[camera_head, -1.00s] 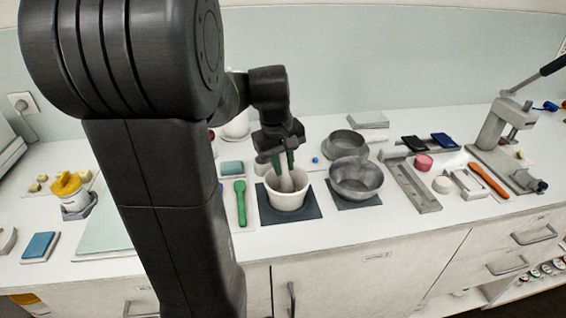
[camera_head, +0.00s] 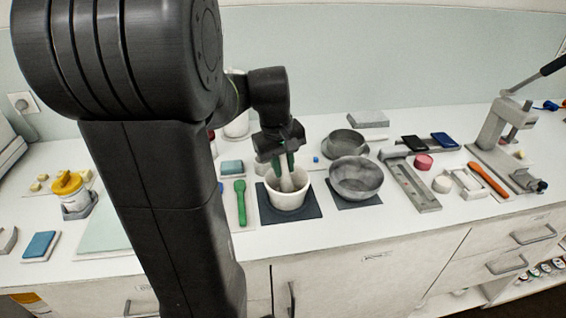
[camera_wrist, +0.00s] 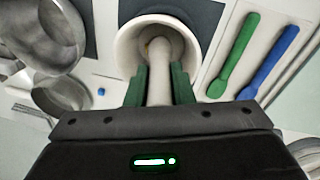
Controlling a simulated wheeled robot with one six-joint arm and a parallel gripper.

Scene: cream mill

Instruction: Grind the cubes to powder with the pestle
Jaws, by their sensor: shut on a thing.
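My gripper (camera_head: 283,162) is shut on a pale pestle (camera_head: 292,181) and holds it with its lower end inside a white mortar (camera_head: 289,201). The mortar stands on a dark square mat (camera_head: 264,214). In the wrist view the pestle (camera_wrist: 158,68) lies between the green fingers (camera_wrist: 159,86) and reaches into the mortar (camera_wrist: 124,46). A small bit of yellowish-orange shows inside the mortar beside the pestle; I cannot tell whether it is cube or powder. The mortar's floor is mostly hidden.
A green spatula (camera_head: 240,203) lies left of the mortar, with a blue spatula (camera_wrist: 273,62) beside it. A metal bowl (camera_head: 356,178) stands right of the mortar, with a sieve-like pan (camera_head: 345,144) behind it. A yellow-lidded jar (camera_head: 70,191) stands far left.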

